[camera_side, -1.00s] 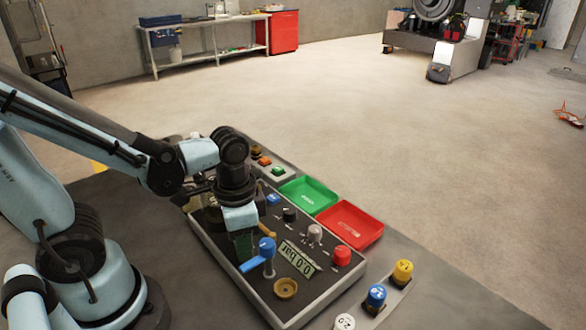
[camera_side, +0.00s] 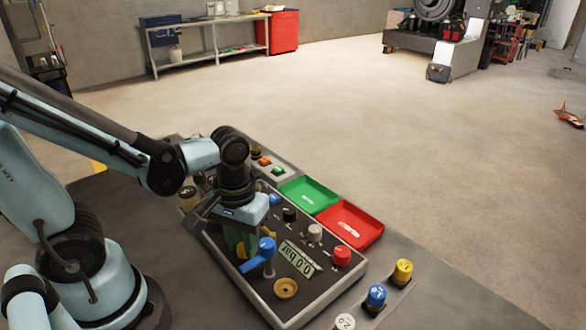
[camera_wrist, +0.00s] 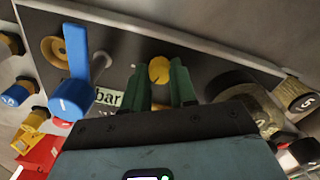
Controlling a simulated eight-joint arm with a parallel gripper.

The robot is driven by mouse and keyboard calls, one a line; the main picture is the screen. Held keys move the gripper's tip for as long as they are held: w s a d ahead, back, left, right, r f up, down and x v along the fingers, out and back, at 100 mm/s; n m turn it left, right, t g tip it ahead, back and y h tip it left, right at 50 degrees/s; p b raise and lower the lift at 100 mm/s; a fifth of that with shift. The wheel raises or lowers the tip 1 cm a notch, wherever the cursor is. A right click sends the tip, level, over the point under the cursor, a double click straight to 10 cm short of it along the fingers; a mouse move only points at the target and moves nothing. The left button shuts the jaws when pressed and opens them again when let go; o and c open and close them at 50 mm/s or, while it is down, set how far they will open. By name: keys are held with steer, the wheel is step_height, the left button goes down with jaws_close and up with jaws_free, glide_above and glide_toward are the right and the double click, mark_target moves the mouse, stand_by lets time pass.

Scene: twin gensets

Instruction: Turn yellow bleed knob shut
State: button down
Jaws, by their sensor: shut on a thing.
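The yellow bleed knob (camera_wrist: 159,70) shows between the two green fingers in the wrist view. In the side view only a bit of yellow (camera_side: 241,252) shows beside the fingers; the rest of the knob is hidden. My gripper (camera_side: 241,243) points down at the panel and its fingers are closed on the knob. In the wrist view, my gripper (camera_wrist: 158,88) has one finger on each side of it. The knob's pointer or marking cannot be made out. The panel display (camera_side: 299,258) reads 0.0 bar.
A blue lever (camera_side: 265,248) stands close beside the fingers, with a brass cup (camera_side: 286,288) in front. Black (camera_side: 289,214), grey (camera_side: 315,232) and red (camera_side: 341,256) knobs line the panel. Green (camera_side: 308,194) and red (camera_side: 348,224) trays lie behind it.

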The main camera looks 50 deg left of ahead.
steer(key=n, duration=0.4)
steer(key=shift+n, duration=2.3)
steer(key=c, duration=0.9)
jaws_free()
step_height(320, 180, up, 12)
